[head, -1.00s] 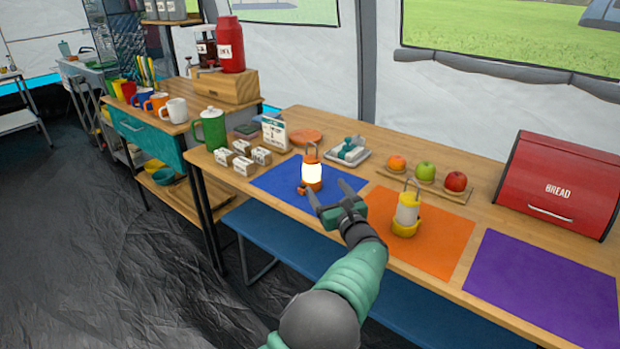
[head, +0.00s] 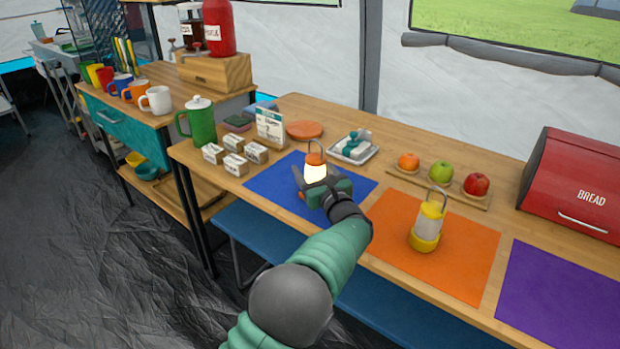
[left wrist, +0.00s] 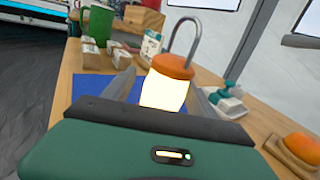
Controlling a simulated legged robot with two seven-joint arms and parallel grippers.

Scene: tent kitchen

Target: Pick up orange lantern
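The orange lantern (head: 316,171) stands on the blue mat (head: 268,184), its white body glowing below an orange cap and wire handle. My left gripper (head: 314,184) is at the lantern, in front of its lower part. In the left wrist view the lantern (left wrist: 168,82) is upright between the two fingers of my left gripper (left wrist: 162,95). The fingers are spread, with a visible gap on the left side. The lantern's base is hidden behind the gripper. My right gripper is not in view.
A yellow lantern (head: 429,222) stands on the orange mat (head: 455,262) to the right. Several small boxes (head: 235,164) and a green pitcher (head: 200,124) are to the left. A tray (head: 353,149) is behind, fruit on a board (head: 440,187) behind right. The purple mat (head: 565,300) is empty.

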